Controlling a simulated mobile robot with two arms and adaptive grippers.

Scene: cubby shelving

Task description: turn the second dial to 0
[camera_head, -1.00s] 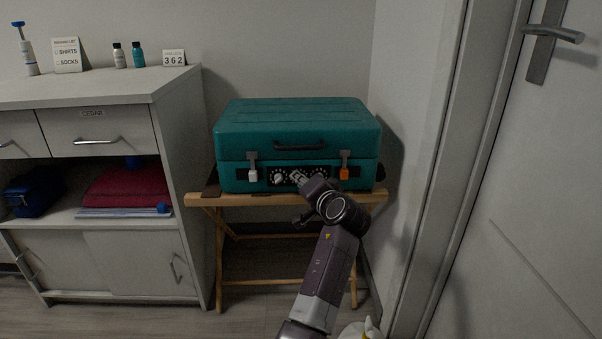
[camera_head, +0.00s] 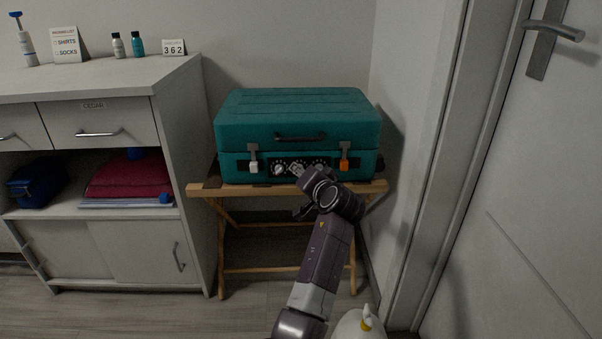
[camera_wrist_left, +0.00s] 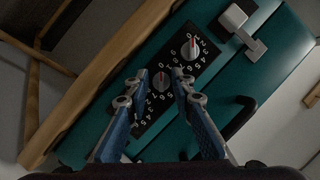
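A teal case (camera_head: 298,118) lies closed on a wooden folding stand. Its front has a black panel with several number dials between a white latch and an orange latch. The first dial (camera_wrist_left: 190,49) is white with a red pointer, nearest the white latch (camera_wrist_left: 234,17) in the left wrist view. The second dial (camera_wrist_left: 161,81) sits between the fingertips of my left gripper (camera_wrist_left: 160,75). The fingers are apart, one on each side of it; I cannot tell whether they touch it. Its exact reading is unclear. The gripper hides part of the panel. My right gripper is out of view.
The wooden stand (camera_head: 200,189) carries the case. A grey cabinet (camera_head: 185,130) is at the left, with bottles, a packing-list sign (camera_head: 66,43) and a 362 card (camera_head: 172,47) on top. A wall and a door (camera_head: 540,180) close off the right. A white object with a yellow tip (camera_head: 358,325) is low in front.

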